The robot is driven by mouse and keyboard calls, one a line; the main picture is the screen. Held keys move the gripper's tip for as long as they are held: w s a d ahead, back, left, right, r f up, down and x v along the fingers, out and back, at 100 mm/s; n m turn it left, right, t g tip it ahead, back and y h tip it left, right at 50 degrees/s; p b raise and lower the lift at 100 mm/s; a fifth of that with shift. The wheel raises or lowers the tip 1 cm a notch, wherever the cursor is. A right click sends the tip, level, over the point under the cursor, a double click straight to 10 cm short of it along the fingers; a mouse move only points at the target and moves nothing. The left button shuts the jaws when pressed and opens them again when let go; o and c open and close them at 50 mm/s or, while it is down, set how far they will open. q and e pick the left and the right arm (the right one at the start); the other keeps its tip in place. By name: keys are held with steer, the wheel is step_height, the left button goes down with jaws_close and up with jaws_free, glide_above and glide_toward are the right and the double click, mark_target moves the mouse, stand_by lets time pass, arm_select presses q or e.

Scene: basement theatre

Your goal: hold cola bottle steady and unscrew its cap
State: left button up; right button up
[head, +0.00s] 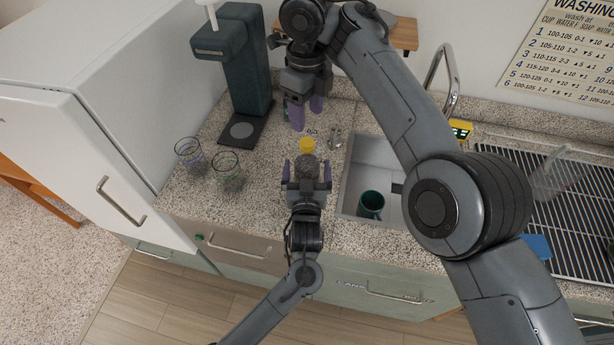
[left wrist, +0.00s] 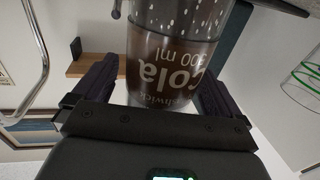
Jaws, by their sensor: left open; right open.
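The cola bottle (head: 309,160) stands on the speckled counter with its yellow cap (head: 307,145) on top. In the left wrist view the bottle (left wrist: 176,75) shows dark, with an upside-down "cola" label. My left gripper (head: 307,172) is open, with its purple fingers on either side of the bottle and a gap visible beside it. My right gripper (head: 306,111) is open and empty behind the cap in the picture, fingers pointing down. Its height above the cap is hard to tell. Much of the bottle's lower part is hidden by my left gripper.
A dark green drink machine (head: 243,75) stands at the back left. Two clear glasses, one purple-rimmed (head: 188,152) and one green-rimmed (head: 227,167), stand left of the bottle. The sink (head: 373,160) with a teal mug (head: 371,205) lies to the right. Small metal items (head: 335,138) lie near the cap.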

arm_select(q)
steer(key=shift+w, duration=0.7)
